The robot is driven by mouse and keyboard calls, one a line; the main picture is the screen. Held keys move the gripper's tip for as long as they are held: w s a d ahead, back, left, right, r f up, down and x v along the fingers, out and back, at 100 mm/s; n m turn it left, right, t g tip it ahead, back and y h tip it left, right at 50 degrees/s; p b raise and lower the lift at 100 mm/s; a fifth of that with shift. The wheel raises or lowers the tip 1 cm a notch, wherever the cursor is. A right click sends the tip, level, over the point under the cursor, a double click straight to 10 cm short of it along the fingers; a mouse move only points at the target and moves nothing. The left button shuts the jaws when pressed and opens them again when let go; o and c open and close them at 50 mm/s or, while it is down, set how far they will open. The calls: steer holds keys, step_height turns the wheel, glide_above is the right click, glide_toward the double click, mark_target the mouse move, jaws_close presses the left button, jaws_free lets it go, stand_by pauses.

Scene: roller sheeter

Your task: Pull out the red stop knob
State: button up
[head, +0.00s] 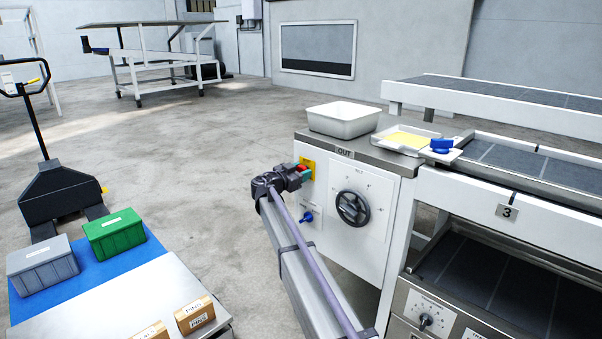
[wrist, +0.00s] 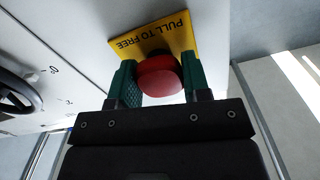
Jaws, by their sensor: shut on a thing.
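The red stop knob (wrist: 160,76) sits in front of a yellow plate (wrist: 155,38) marked "PULL TO FREE" on the white machine panel. My gripper (wrist: 161,84) has its green fingers on either side of the knob and is shut on it. In the head view my gripper (head: 298,172) reaches the panel's upper left corner, where a bit of the red knob (head: 302,167) and the yellow plate (head: 307,163) show. The gripper hides most of the knob there.
The white panel (head: 378,187) also carries a large dark dial (head: 352,208) and a small blue knob (head: 307,217) below my gripper. A white tub (head: 343,121) and a tray (head: 388,140) with a yellow sheet stand on top. Open floor lies left of the machine.

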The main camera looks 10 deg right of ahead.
steer(key=shift+s+a, duration=0.3)
steer(key=shift+a, duration=0.05)
steer(key=o, duration=1.3)
steer(key=shift+a, duration=0.15)
steer(key=v, duration=1)
steer(key=shift+s+a, duration=0.25)
steer(key=shift+a, duration=0.05)
